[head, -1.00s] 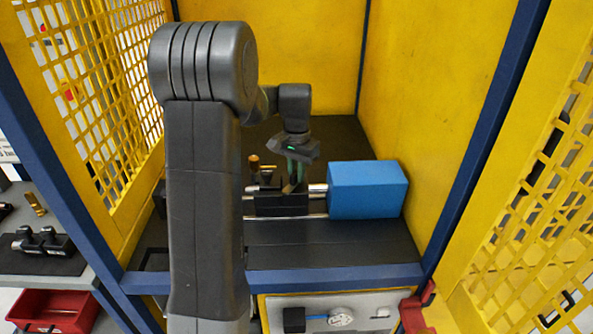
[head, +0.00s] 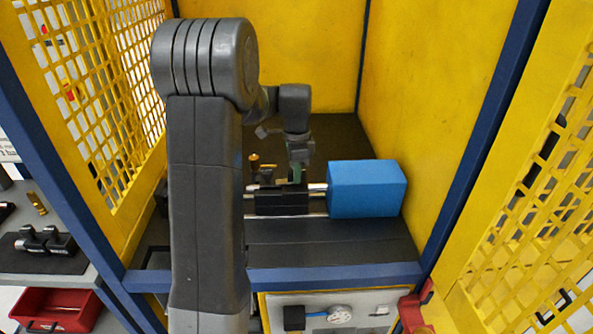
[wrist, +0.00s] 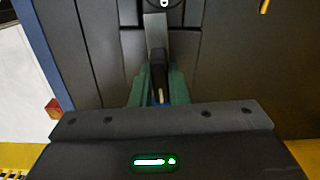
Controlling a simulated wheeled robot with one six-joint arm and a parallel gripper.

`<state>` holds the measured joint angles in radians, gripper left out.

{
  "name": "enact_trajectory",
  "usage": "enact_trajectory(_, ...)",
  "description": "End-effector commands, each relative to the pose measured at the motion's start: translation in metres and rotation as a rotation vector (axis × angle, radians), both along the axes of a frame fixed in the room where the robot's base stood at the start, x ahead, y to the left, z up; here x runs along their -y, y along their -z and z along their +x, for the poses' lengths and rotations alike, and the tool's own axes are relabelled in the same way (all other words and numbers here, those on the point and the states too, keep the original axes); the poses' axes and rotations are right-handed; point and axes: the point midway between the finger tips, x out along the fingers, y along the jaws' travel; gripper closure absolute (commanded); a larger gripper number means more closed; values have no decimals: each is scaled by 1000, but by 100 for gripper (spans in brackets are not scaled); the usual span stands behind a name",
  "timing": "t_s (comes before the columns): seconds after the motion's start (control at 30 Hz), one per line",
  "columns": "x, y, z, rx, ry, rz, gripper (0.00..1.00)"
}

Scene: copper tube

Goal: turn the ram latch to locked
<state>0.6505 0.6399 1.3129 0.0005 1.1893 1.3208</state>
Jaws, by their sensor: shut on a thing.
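The ram latch (wrist: 155,32) shows in the wrist view as a grey lever with a dark end, pointing down the picture toward me. My gripper (wrist: 159,82) has its green fingers on either side of the dark end and is shut on it. In the head view my gripper (head: 297,174) points down at the black ram carriage (head: 280,203), left of the blue block. There the latch is mostly hidden by the fingers, and I cannot read its locked or unlocked mark.
The blue block (head: 367,190) stands close to the right of my gripper. A brass-topped fitting (head: 254,162) is just left of it. Yellow panels (head: 440,110) enclose the bench at the back and sides. Dark bench surface (head: 335,240) in front is clear.

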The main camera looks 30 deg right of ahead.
Motion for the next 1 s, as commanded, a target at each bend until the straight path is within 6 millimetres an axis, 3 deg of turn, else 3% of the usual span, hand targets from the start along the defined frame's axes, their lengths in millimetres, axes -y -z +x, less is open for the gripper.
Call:
enact_trajectory(0.3, 1, -1, 1, 2, 103, -3, 100)
enact_trajectory(0.8, 1, -1, 1, 3, 119, -3, 100)
enact_trajectory(0.83, 1, -1, 1, 3, 120, -3, 82)
enact_trajectory(0.9, 1, -1, 0, 2, 119, -3, 68)
enact_trajectory(1.0, 1, -1, 0, 1, 119, -2, 64)
